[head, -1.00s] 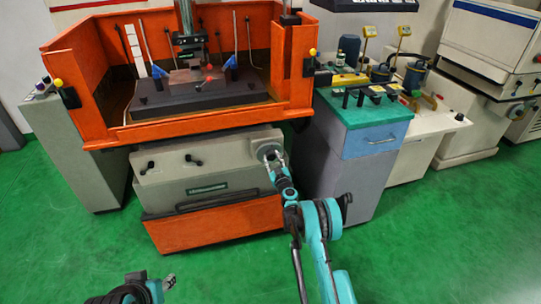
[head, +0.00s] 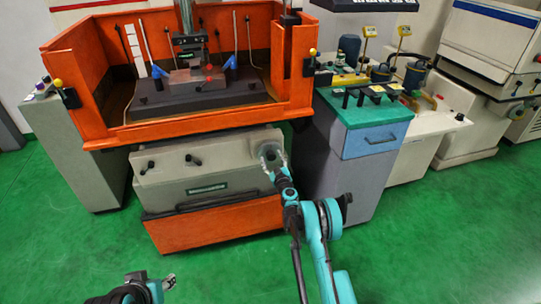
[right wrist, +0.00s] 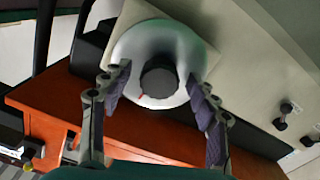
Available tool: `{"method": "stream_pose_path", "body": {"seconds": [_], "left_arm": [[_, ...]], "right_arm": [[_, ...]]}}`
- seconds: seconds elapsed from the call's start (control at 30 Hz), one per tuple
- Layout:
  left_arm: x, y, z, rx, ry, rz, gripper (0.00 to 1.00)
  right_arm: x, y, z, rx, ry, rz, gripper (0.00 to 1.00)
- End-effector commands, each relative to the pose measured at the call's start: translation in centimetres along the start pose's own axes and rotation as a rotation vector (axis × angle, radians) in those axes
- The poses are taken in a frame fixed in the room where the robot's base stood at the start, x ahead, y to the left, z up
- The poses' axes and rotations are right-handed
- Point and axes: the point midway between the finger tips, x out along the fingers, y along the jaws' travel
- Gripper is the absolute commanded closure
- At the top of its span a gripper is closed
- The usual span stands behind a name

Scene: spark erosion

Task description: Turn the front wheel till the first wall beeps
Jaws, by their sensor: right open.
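The front wheel (head: 270,150) is a pale round disc on the right of the machine's grey front panel. In the right wrist view the wheel (right wrist: 130,48) has a dark round hub (right wrist: 159,77) and a small red mark near it. My right gripper (head: 273,169) is at the wheel. In the right wrist view its open fingers (right wrist: 158,110) stand on either side of the lower part of the wheel; I cannot tell whether they touch it. My left gripper (head: 169,282) is low at the left, away from the machine; its finger opening is unclear.
An orange-walled tank (head: 95,135) tops the machine, with a dark block (head: 165,100) under a vertical head (head: 188,42). A green-topped cabinet (head: 375,113) stands close on the right. The green floor in front is clear.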

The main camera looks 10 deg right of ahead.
Motion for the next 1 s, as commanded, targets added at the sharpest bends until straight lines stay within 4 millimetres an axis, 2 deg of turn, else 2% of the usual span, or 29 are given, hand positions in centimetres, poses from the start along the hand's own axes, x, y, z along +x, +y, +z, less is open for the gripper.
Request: {"method": "stream_pose_path", "body": {"seconds": [0.8, 1.0], "left_arm": [[0.0, 0.0, 0.0, 0.000, 0.000, 0.000, 0.60], [0.0, 0.0, 0.0, 0.000, 0.000, 0.000, 0.60]], "right_arm": [[-6.6, 0.1, 0.0, 0.000, 0.000, 0.000, 0.40], [-7.7, 0.0, 0.0, 0.000, 0.000, 0.000, 0.40]]}}
